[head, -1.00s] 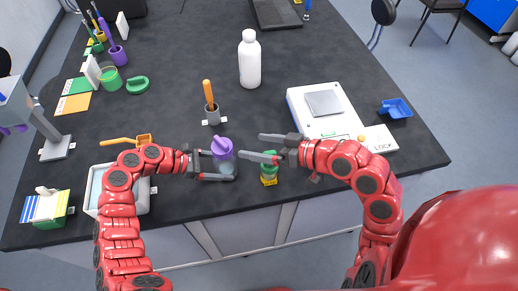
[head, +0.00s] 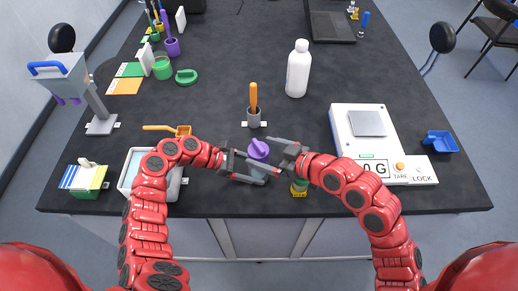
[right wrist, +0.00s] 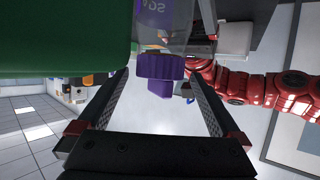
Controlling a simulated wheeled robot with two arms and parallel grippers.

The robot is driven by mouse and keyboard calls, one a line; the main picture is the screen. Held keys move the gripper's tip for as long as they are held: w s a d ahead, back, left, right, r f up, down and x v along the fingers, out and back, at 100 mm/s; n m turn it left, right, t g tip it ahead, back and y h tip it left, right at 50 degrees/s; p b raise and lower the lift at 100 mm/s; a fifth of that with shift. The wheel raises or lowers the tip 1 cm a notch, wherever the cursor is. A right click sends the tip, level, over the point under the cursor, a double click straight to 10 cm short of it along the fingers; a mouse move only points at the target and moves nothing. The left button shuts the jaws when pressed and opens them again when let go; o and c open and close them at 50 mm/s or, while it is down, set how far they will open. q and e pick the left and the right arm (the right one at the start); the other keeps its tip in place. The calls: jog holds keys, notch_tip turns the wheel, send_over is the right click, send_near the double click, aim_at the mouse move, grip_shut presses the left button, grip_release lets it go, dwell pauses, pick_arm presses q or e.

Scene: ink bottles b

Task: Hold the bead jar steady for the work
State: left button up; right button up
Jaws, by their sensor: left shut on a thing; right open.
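The bead jar has a clear body (head: 258,173) and a purple lid (head: 258,149). It stands near the front edge of the table. My left gripper (head: 252,171) is shut on the jar's body from the left. My right gripper (head: 272,152) is open at the right of the lid, its fingers pointing at it. In the right wrist view, the purple lid (right wrist: 160,66) shows beyond and between the open fingers (right wrist: 160,98), with clear room around it. The jar body (right wrist: 165,22) carries partly visible lettering.
A small green-and-yellow bottle (head: 299,188) stands just below my right gripper; a large green shape (right wrist: 60,35) fills the right wrist view's upper left. A scale (head: 352,150) is at right, a tray (head: 130,178) at left.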

jog(key=shift+x, duration=1.25)
jog(key=c, duration=1.3)
jog(key=o, duration=1.3)
jog(key=v, duration=1.2)
jog(key=shift+d, duration=0.1)
